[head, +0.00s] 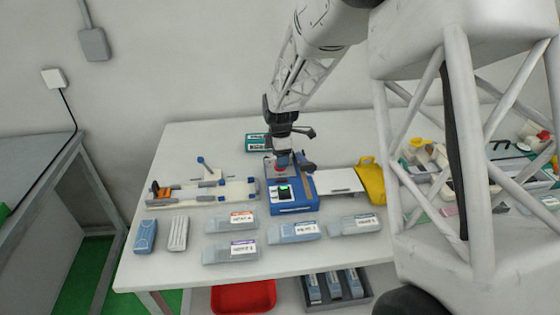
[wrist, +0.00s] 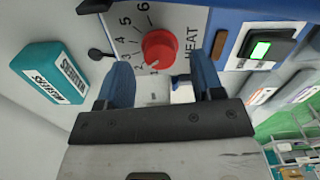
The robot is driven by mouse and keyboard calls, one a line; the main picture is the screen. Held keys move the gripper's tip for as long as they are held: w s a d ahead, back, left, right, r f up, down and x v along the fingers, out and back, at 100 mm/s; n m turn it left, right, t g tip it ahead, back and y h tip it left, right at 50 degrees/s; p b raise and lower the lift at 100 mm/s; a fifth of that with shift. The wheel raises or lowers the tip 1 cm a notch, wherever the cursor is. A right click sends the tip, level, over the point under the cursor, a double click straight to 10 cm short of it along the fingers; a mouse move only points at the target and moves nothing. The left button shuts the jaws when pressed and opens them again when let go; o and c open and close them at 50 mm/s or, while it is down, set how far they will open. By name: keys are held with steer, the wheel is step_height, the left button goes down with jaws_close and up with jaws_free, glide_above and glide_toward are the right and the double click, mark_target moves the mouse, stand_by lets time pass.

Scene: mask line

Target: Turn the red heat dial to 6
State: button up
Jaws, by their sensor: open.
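The red heat dial (wrist: 158,50) sits on a white panel (wrist: 185,22) marked HEAT, with numbers up to 6 in an arc beside it. A small pale mark shows at the dial's lower edge, towards the low numbers; its exact setting is hard to read. My gripper (wrist: 162,70) is open, its two blue fingers on either side of the dial in the picture; contact cannot be told. In the head view my gripper (head: 288,154) is over the back of the blue machine (head: 293,206) and partly hides the dial.
A lit green switch (wrist: 262,50) is on the machine's blue face. A teal box (wrist: 52,72) lies beside the machine. A yellow item (head: 372,182) is to the right. Several labelled packs, such as one in front (head: 296,233), line the table. Bare tabletop (head: 180,260) shows at the front left.

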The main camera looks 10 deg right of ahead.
steer(key=shift+f, duration=1)
steer(key=shift+c, duration=0.2)
steer(key=c, duration=0.9)
steer(key=shift+m, duration=0.4)
steer(key=m, duration=1.1)
steer(key=shift+r+m, duration=0.1)
steer(key=shift+m, duration=0.2)
